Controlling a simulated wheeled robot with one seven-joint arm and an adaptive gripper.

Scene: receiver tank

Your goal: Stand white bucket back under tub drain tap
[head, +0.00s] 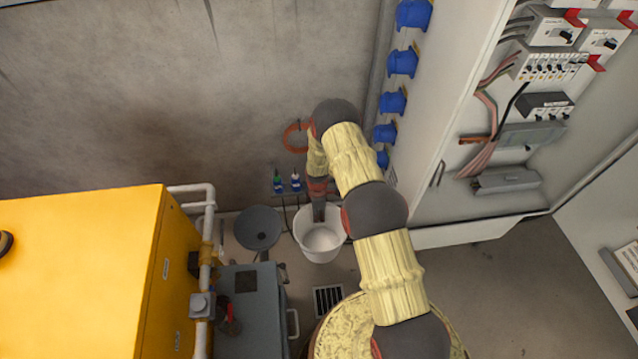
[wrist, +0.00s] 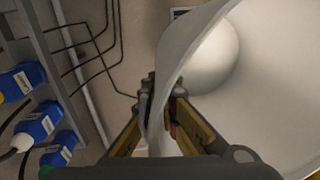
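The white bucket (head: 322,243) is near the back wall, mouth upward, beside a dark grey funnel-like bowl. My gripper (head: 318,214) reaches down at its rim from the wall side. In the wrist view, the fingers of my gripper (wrist: 163,95) close in on both sides of the wall of the bucket (wrist: 270,75). I cannot tell whether the bucket touches the floor. A grey tank-like box (head: 252,305), possibly the tub, stands left and nearer, with a small red part (head: 230,318) on it. I cannot make out the drain tap.
The dark bowl (head: 258,227) is close left of the bucket. A floor grate (head: 328,299) lies in front. A yellow cabinet (head: 80,275) fills the left. A bottle rack (wrist: 40,60) stands beside my gripper. An open electrical cabinet (head: 455,120) is right; floor below it is clear.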

